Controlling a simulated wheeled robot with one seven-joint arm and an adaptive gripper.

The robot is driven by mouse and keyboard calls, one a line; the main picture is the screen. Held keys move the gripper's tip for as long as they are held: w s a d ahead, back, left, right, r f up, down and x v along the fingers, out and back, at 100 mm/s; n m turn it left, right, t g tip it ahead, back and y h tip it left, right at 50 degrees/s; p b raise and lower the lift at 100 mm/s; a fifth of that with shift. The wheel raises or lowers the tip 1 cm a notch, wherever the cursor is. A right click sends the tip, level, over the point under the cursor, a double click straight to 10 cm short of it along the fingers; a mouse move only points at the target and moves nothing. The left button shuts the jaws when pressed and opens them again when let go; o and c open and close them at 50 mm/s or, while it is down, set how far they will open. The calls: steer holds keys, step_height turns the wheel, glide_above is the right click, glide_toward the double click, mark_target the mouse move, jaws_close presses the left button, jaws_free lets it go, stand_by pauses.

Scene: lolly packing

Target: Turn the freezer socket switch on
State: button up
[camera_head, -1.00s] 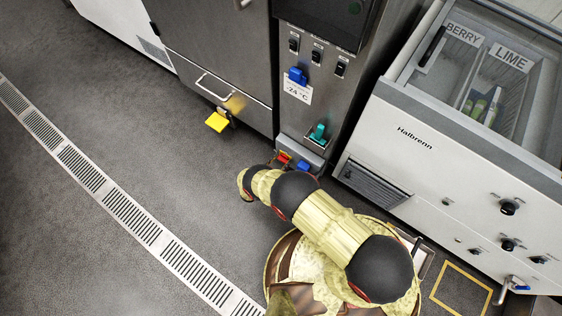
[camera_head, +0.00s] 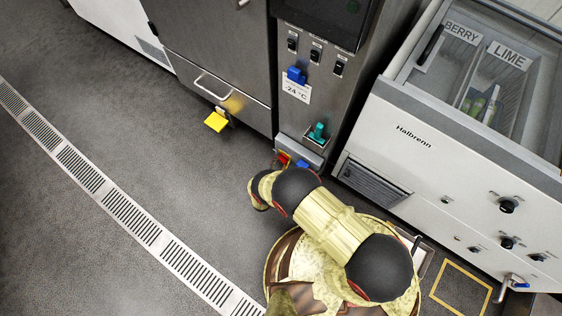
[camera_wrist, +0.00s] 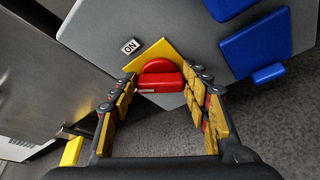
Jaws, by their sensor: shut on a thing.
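The red switch knob (camera_wrist: 158,68) sits on a yellow backing plate (camera_wrist: 179,54) on a grey panel in the wrist view. Its bar lies nearly level across that picture. A small white "ON" label (camera_wrist: 130,46) is up and left of it. My gripper (camera_wrist: 163,82) has its two fingers on either side of the bar and is shut on it. In the head view a bit of the red switch (camera_head: 284,156) shows low on the steel cabinet, just beyond my wrist. My arm hides the fingers there.
Blue sockets or covers (camera_wrist: 257,48) are right of the knob. A yellow pedal (camera_head: 216,121) is left. The white freezer (camera_head: 420,150) stands close on the right.

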steer(key=m, duration=0.1)
steer(key=m+t, duration=0.1)
steer(key=m+y, duration=0.1)
steer(key=shift+s+d+f+t, duration=0.15)
steer(key=shift+d+f+t, duration=0.15)
steer(key=shift+t, duration=0.1)
steer(key=m+t, duration=0.1)
steer(key=m, duration=0.2)
steer(key=shift+f+m+t, duration=0.2)
steer(key=shift+m+t, duration=0.2)
steer(key=shift+m, duration=0.3)
steer(key=o, duration=1.1)
steer(key=shift+o, duration=0.3)
steer(key=v, duration=1.2)
